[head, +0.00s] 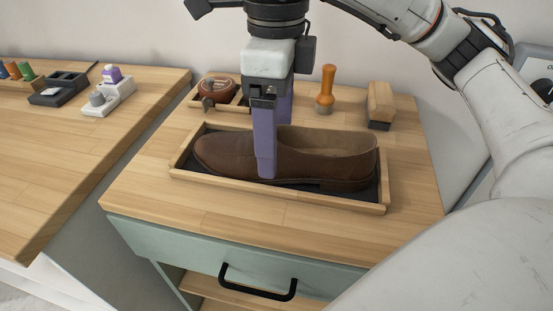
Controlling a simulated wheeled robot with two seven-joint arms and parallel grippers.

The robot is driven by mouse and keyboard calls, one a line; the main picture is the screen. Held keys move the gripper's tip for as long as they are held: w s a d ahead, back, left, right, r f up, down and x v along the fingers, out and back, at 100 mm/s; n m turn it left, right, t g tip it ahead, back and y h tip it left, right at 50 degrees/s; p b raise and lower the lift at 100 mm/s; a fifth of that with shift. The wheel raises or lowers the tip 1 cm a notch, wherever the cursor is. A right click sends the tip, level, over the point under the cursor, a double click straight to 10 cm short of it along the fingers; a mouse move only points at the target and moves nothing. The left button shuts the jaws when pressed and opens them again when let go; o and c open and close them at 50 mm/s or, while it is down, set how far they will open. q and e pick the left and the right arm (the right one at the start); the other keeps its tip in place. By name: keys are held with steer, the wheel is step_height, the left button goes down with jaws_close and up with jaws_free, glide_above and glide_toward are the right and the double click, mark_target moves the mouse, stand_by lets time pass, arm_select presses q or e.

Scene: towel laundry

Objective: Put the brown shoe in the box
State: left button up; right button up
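The brown shoe (330,160) lies on its sole in a shallow wooden tray with a dark lining (280,196), toe to the left, opening to the right. My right gripper (274,150) points down over the shoe's middle. One purple finger is in front of the shoe's near side; the other goes down behind the near finger, its tip hidden by the shoe. The shoe is between the fingers, but I cannot tell if they press on it. My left gripper is not in view. I see no box other than this tray.
The tray stands on a wooden-topped cabinet with a green drawer (230,256). Behind it are a round brown tin (218,90) in a small holder, an orange-handled tool (326,90) and a brush (380,104). A wooden table (60,170) at left holds small items along its back.

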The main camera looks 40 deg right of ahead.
step_height(320, 180, down, 2)
steer(key=c, duration=1.5)
